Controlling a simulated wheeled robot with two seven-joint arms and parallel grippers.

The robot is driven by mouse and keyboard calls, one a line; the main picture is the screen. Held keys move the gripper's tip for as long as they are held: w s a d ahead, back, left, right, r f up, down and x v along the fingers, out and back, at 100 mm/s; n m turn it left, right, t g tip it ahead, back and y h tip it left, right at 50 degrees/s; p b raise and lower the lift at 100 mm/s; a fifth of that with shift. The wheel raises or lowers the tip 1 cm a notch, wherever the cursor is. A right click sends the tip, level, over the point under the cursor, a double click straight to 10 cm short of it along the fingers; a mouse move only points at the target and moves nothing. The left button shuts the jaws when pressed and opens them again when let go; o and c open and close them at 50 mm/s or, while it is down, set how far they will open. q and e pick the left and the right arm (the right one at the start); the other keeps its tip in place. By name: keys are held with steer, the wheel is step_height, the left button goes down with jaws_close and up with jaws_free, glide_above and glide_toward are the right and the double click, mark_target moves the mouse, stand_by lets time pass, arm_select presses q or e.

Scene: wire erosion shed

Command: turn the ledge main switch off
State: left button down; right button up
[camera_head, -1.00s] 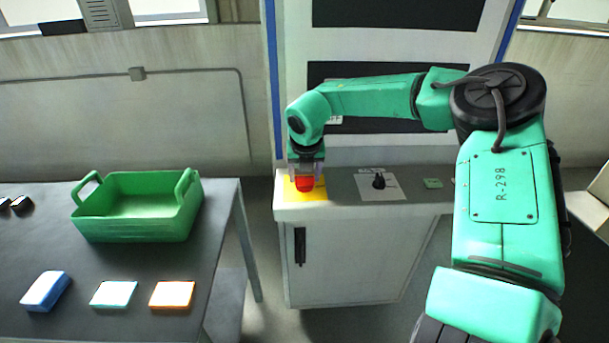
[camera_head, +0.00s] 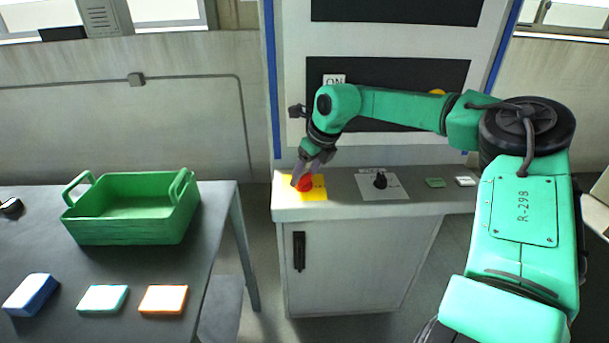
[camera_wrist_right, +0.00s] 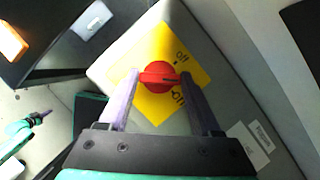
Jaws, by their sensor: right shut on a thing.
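The main switch is a red rotary knob (camera_head: 305,184) on a yellow plate (camera_head: 318,191), at the left end of the grey ledge (camera_head: 345,208). My right gripper (camera_head: 303,180) is tilted over it, with its fingers shut on the knob. In the right wrist view the knob (camera_wrist_right: 158,75) sits between the two fingertips, its bar lying across from one finger to the other. The yellow plate (camera_wrist_right: 150,107) there bears an "Off" word at the upper right and another small marking lower right, partly beside a finger. My left gripper (camera_wrist_right: 42,115) seems to show small at the wrist view's left edge, too small to read.
A green basket (camera_head: 130,228) and several sponge-like blocks are on the left table.

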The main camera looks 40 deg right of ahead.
steer(key=n+y, duration=0.1)
steer(key=n, duration=0.3)
steer(key=shift+d+n+g+y, duration=0.15)
steer(key=shift+n+g+y, duration=0.15)
steer(key=shift+g+y, duration=0.1)
steer(key=n+g+y, duration=0.1)
steer(key=n, duration=0.3)
steer(key=shift+w+d+n, duration=0.1)
steer(key=shift+w+n, duration=0.05)
steer(key=shift+n, duration=0.15)
steer(key=o, duration=1.4)
steer(key=shift+y, duration=0.3)
steer(key=p+v, duration=0.1)
steer(key=v, duration=1.3)
steer(key=shift+r, duration=0.35)
